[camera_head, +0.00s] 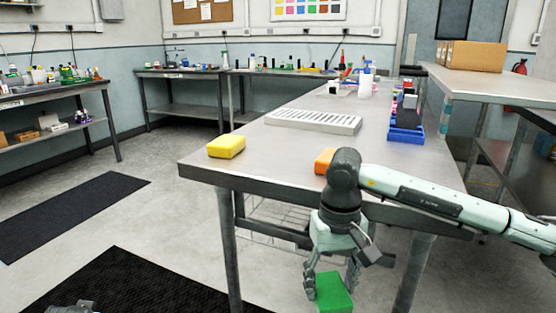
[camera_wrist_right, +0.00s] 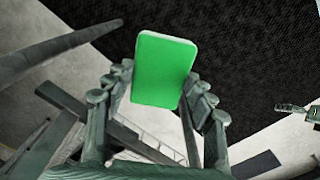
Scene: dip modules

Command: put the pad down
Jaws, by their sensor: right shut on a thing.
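A green pad (camera_head: 334,293) is held between the fingers of my right gripper (camera_head: 332,282), in front of the table and below its top. In the right wrist view the green pad (camera_wrist_right: 163,70) sits between the two finger sets, over the floor and a dark mat. A yellow pad (camera_head: 226,146) lies at the table's near left corner. An orange pad (camera_head: 324,161) lies near the front edge, partly hidden by my right arm. Part of my left gripper (camera_head: 72,308) shows at the bottom left edge; its fingers are too small to read.
The steel table (camera_head: 262,167) has free room between the yellow and orange pads. A white slotted tray (camera_head: 313,122) lies behind them. A blue bin (camera_head: 406,133) stands at the right, with bottles farther back. Table legs and a wire shelf are near my right gripper.

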